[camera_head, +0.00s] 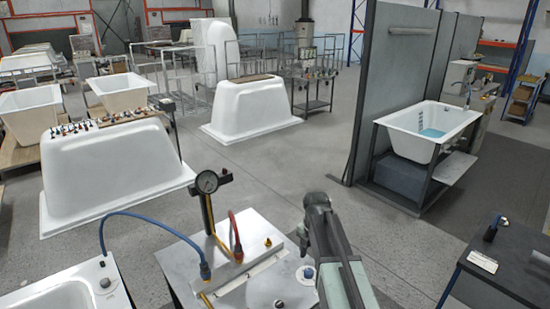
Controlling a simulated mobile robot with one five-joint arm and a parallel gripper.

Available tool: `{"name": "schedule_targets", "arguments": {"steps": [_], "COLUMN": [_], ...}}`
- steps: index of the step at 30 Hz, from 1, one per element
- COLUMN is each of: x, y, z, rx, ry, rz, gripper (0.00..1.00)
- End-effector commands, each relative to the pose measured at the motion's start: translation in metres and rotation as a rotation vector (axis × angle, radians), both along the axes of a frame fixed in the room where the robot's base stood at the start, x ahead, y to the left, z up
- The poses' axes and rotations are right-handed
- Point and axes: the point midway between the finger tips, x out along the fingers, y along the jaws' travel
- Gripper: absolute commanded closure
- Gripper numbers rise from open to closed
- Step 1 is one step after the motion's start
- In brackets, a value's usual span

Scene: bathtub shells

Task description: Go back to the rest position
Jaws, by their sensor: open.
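My arm rises from the bottom edge, right of centre, and bends at a dark joint. My gripper (303,243) shows small at the arm's left side, above the right end of a metal bench top (232,268). Its jaws are open, and I see nothing held between them. The fingertips are partly hidden and hard to make out. A white part with a blue knob (307,273) lies on the bench below the gripper; I cannot tell the exact gap.
A dark table (502,262) is at the right. An upturned white tub shell (113,172) stands at the left. Grey floor (270,170) is clear beyond the bench.

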Motion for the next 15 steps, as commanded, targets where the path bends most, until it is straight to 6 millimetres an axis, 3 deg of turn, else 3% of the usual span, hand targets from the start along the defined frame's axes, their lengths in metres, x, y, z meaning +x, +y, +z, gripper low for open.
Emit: {"name": "schedule_targets", "arguments": {"steps": [3, 8, 15], "x": [-0.04, -0.076, -0.122], "y": [0.001, 0.002, 0.002], "z": [0.0, 0.0, 0.0], "rx": [-0.001, -0.002, -0.004], "ry": [0.0, -0.001, -0.001], "rz": [-0.156, -0.592, -1.433], "gripper": [0.46, 0.46, 0.46]}}
